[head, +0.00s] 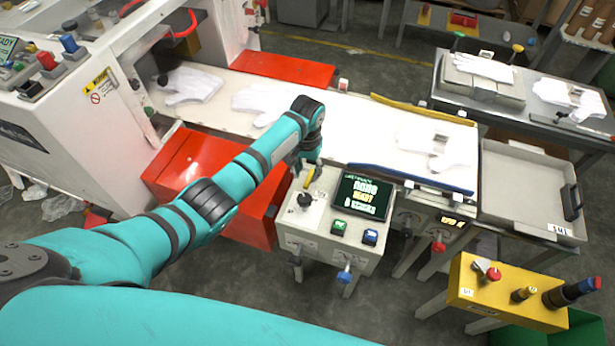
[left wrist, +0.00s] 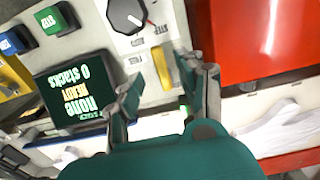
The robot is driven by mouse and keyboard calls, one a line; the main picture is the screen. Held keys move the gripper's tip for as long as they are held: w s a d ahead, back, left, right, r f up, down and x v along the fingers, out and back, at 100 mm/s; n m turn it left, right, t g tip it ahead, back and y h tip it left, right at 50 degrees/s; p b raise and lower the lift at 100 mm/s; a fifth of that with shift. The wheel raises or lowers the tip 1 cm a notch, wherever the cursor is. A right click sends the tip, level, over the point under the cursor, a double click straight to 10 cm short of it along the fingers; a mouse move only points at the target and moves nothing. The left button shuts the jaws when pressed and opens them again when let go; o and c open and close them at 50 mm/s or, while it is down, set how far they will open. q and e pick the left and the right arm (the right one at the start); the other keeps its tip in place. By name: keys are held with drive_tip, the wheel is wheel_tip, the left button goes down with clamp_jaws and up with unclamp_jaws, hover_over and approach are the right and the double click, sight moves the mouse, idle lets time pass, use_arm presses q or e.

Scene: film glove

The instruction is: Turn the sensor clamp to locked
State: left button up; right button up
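A grey control box (head: 311,238) stands at the middle of the head view. On its top are a black knob (head: 305,200), which also shows in the left wrist view (left wrist: 127,15), and a yellow lever-like piece (head: 315,174). I cannot read which of these is labelled as the sensor clamp. The yellow piece also shows in the left wrist view (left wrist: 162,68). My left gripper (left wrist: 158,88) is open, its fingers apart on either side of the yellow piece's near end; contact cannot be told. In the head view the left gripper (head: 303,164) is partly hidden by its wrist. My right gripper is not in view.
A dark screen (head: 362,197) reads "none", "READY" and "0 stacks". A green button (head: 338,227) and a blue button (head: 370,237) sit below it. Red covers (head: 187,166) flank the conveyor (head: 222,111) with white gloves. A yellow box (head: 505,291) stands right.

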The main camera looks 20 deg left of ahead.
sight(308, 181)
use_arm(q)
drive_tip(key=shift+f, duration=2.2)
drive_tip(key=shift+c, duration=0.3)
clamp_jaws()
